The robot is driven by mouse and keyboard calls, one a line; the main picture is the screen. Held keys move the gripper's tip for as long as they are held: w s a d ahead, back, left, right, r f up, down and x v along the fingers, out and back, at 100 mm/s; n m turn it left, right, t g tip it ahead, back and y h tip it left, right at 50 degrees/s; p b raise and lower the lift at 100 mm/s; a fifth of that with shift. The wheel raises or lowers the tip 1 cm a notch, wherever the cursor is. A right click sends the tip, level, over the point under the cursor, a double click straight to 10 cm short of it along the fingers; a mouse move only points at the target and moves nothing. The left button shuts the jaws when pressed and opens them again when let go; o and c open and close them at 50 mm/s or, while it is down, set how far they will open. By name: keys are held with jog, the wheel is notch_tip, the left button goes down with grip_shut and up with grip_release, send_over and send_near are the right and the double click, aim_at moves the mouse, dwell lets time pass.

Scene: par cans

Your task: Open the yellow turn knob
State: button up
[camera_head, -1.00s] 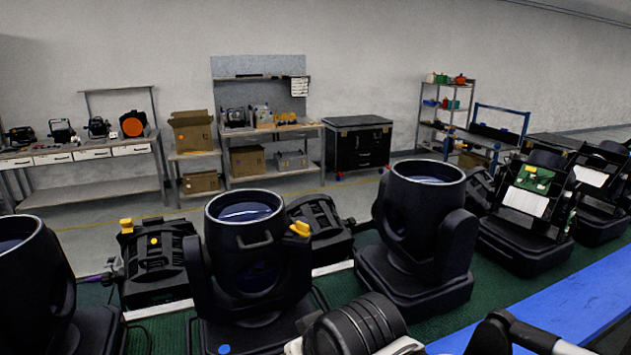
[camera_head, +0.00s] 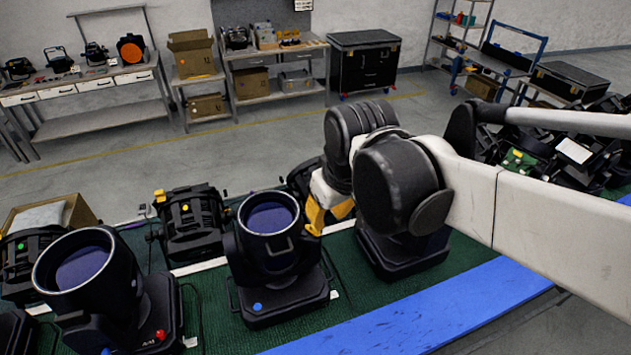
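A yellow turn knob (camera_head: 160,195) sits at the upper left of a black par can (camera_head: 190,222) standing behind the row of moving-head lights. A second par can (camera_head: 300,182) stands to its right, mostly hidden behind my wrist and arm, and no knob on it can be made out. My gripper (camera_head: 330,222) hangs at the end of my white and black arm, just right of the middle moving-head light (camera_head: 268,228). Its two yellow-orange fingers point down and appear spread, with nothing visible between them. Whether they touch anything is unclear.
Another moving-head light (camera_head: 95,280) stands at the left front, and one (camera_head: 405,258) stands under my arm. A cardboard box (camera_head: 80,212) sits at the left back. A blue strip (camera_head: 420,312) runs along the front of the green surface (camera_head: 215,318). Workbenches line the wall.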

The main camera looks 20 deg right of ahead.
aim_at(315, 229)
jog(key=w+f+n+g, duration=0.1)
jog(key=w, duration=0.1)
jog(key=w+f+n+g, duration=0.1)
jog(key=w+f, duration=0.1)
jog(key=w, duration=0.1)
jog(key=w+f+n+g, duration=0.1)
jog(key=w+f+g, duration=0.1)
jog(key=shift+w+f, duration=0.2)
jog(key=shift+w, duration=0.1)
jog(key=shift+f+b, duration=2.55)
jog(key=shift+f, duration=0.95)
jog(key=shift+s, duration=0.1)
grip_shut()
